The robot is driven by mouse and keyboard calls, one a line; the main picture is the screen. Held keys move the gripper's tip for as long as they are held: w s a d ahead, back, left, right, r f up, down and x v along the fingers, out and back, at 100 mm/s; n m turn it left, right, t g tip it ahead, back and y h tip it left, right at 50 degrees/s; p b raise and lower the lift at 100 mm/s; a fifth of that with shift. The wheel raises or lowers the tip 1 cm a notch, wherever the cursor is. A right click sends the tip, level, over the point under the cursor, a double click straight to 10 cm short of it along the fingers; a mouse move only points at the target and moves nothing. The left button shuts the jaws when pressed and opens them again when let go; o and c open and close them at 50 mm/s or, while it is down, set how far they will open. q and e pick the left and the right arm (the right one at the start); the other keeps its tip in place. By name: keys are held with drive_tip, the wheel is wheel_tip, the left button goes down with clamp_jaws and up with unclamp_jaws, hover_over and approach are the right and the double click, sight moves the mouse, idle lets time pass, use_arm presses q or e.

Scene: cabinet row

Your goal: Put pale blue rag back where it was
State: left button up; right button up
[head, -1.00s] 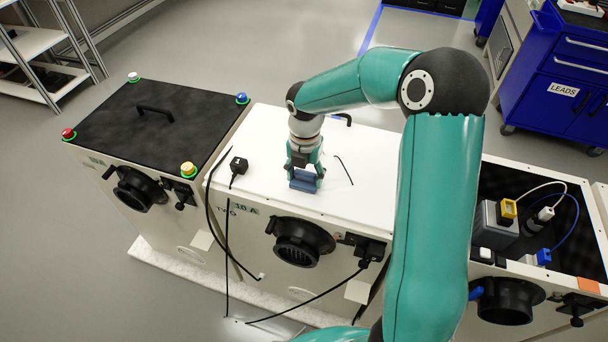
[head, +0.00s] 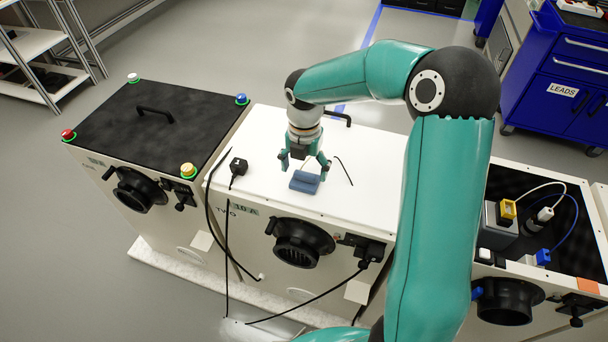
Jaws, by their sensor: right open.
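The blue rag (head: 304,182), a small folded block, lies on the white top of the middle cabinet (head: 262,150), near its front edge. My right gripper (head: 305,168) is open, its fingers spread just above and behind the rag, with the rag apart from the fingers as far as I can see. My left gripper is not in view.
A black plug (head: 238,166) with a cable lies left of the rag. The left cabinet has a black lid (head: 150,125) with coloured corner buttons. The right cabinet is open, with a grey box (head: 495,226) and cables inside. A blue LEADS cart (head: 560,90) stands behind.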

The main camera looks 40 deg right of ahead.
sight(304, 175)
wheel_tip(304, 175, up, 9)
drive_tip(key=shift+r, duration=0.2)
idle(0.6)
